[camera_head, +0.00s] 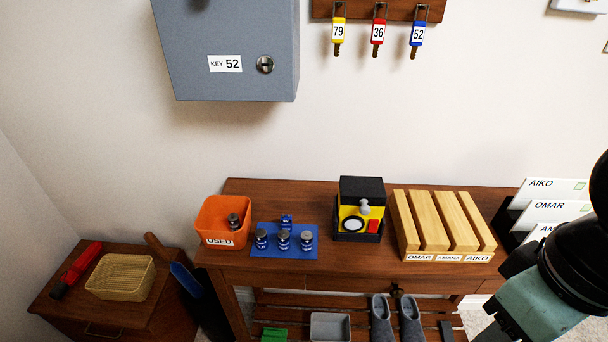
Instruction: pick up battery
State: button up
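Several blue batteries with grey tops are on a blue mat (270,252) on the wooden table. Three stand in a front row: a left battery (261,239), a middle battery (284,240) and a right battery (306,240). Another blue battery (286,221) is just behind the middle one. A dark grey battery (233,221) is in the orange bin labelled USED (212,211), left of the mat. Part of my arm shows at the right edge, well away from the batteries. I cannot make out my gripper's fingers.
A black and yellow device (361,209) and a slotted wooden rack (430,220) stand right of the mat. A grey key cabinet (228,50) hangs above. Slippers (396,318) and a grey tray (330,327) are on the shelf below. A basket (121,275) is at left.

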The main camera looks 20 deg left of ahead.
aim_at(284, 236)
jog(key=j+u, duration=1)
jog(key=j, duration=0.15)
